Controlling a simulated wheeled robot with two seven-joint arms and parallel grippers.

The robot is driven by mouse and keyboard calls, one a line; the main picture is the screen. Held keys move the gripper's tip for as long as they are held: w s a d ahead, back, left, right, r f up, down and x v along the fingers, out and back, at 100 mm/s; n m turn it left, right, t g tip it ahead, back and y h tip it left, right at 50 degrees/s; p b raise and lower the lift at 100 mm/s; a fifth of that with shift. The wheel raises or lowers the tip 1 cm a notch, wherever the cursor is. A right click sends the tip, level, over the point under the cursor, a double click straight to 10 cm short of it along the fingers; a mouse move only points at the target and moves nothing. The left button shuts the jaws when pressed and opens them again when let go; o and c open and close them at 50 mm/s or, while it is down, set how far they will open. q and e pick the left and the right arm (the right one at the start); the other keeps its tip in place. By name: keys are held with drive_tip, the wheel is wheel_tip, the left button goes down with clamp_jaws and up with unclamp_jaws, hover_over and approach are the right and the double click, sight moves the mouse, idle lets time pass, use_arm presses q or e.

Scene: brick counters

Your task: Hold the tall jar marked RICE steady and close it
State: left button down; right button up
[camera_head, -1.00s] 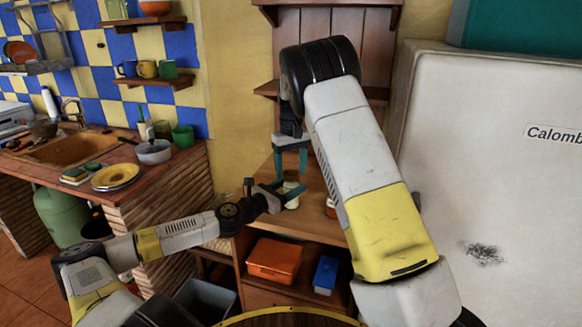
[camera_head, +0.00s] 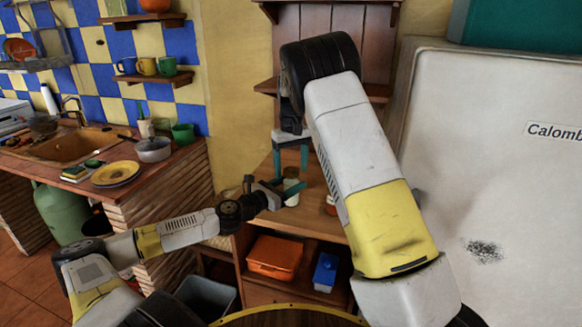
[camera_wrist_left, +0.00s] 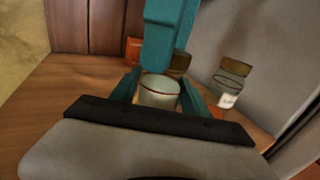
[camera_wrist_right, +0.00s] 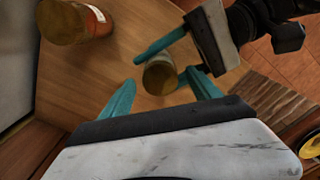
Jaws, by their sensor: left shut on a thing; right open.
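A glass jar with a thin red line near its rim (camera_wrist_left: 158,92) stands between the fingers of my left gripper (camera_head: 280,190), which is shut on it. In the head view the pale jar (camera_head: 291,188) is partly hidden by both grippers. A brown lid-like piece (camera_wrist_left: 180,63) shows behind its rim in the left wrist view; I cannot tell how it sits. From above, the jar's brownish round top (camera_wrist_right: 160,77) shows in the right wrist view. My right gripper (camera_head: 290,156) is open, pointing down over the jar. No RICE marking is readable.
Another labelled jar with a brown lid (camera_wrist_left: 229,90) stands to the right in the left wrist view. A larger jar with orange contents (camera_wrist_right: 75,22) stands at upper left in the right wrist view. An orange box (camera_head: 274,257) and blue box (camera_head: 326,272) sit on the shelf below.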

sight(284, 187)
drive_tip(key=shift+r, duration=0.1)
wheel_tip(284, 187, up, 12)
idle(0.5)
use_arm(q)
drive_tip(key=shift+c, duration=2.3)
unclamp_jaws()
drive_tip(key=v, duration=0.7)
drive_tip(key=shift+s+a, duration=0.3)
